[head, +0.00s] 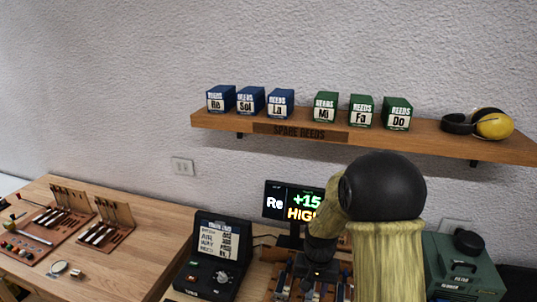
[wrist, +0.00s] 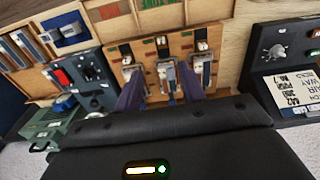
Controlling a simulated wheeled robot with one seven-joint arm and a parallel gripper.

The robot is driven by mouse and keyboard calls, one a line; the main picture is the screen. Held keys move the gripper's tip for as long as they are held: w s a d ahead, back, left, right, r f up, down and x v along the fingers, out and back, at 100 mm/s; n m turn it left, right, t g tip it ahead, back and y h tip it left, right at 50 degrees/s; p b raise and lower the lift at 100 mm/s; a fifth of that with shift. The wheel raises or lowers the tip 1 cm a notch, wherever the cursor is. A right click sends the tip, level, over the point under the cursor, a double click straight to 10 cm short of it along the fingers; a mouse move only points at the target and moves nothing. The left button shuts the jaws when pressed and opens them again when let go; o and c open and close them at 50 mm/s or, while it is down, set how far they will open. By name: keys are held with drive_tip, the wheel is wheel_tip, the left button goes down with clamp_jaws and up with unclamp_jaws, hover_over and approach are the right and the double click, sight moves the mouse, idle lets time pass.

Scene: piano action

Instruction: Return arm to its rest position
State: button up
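My arm (head: 385,190), with a black round joint and a pale yellow sleeve, stands at the right of centre in the head view. It reaches down over the wooden reed-action unit on the bench. My gripper (wrist: 160,82) shows in the wrist view as two dark purple fingers set apart, with nothing seen held between them. They point at the wooden action unit (wrist: 141,49) with its metal levers. In the head view the gripper is small and dark against the unit, so contact with it cannot be told.
A monitor (head: 285,202) reads "Re +15 HIGH". A black tuner case (head: 214,254) stands left of the arm, a green case (head: 465,268) right. A wall shelf (head: 430,142) holds blue and green reed boxes and yellow earmuffs (head: 494,123). Bare bench (head: 135,255) lies left.

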drive_tip(key=s+r+n+t+b, duration=0.1)
drive_tip(key=s+r, duration=0.2)
drive_tip(key=s, duration=0.3)
drive_tip(key=s+d+r+n+t, duration=0.1)
drive_tip(key=s+r+n, duration=0.1)
drive_tip(key=s, duration=0.5)
drive_tip(key=shift+s+d+r+b, duration=0.15)
drive_tip(key=shift+s+r+b, duration=0.2)
drive_tip(key=shift+r, duration=0.3)
